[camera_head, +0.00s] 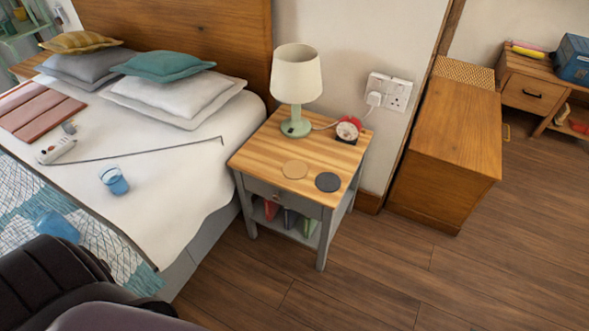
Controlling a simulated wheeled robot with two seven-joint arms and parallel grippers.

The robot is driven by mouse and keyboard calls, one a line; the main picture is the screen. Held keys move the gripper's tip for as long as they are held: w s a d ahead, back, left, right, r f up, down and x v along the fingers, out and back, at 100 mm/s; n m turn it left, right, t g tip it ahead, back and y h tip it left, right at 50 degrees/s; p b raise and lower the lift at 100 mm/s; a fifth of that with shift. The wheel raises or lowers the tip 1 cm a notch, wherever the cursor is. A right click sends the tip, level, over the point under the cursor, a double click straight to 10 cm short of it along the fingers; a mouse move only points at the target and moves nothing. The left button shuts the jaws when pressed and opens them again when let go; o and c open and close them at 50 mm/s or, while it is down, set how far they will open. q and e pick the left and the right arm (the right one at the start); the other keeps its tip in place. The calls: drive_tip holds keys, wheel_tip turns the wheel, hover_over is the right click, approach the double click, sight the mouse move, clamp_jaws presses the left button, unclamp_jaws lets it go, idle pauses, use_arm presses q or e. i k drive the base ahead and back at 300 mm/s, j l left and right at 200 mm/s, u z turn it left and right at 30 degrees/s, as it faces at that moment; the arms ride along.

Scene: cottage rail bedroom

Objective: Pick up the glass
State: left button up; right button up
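A blue glass (114,182) stands on the white bed sheet, left of the nightstand. It looks upright, with its open rim showing at the top. A second blue object (57,226) lies lower left on the patterned blanket; I cannot tell what it is. Neither of my grippers shows in the head view.
The bed (165,205) also bears pillows, a white device (55,150), a small grey item and a thin dark rod (150,154) behind the glass. The nightstand (255,155) holds a lamp (297,75), a red clock (348,129) and two coasters. Open floor lies right.

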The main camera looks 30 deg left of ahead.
sight(112, 175)
drive_tip(key=u, duration=2.25)
drive_tip(key=l+u, duration=0.1)
drive_tip(key=u, duration=0.3)
drive_tip(key=i+l+u, duration=0.1)
drive_tip(key=u, duration=0.35)
drive_tip(key=l+u, duration=0.1)
drive_tip(key=u, duration=0.3)
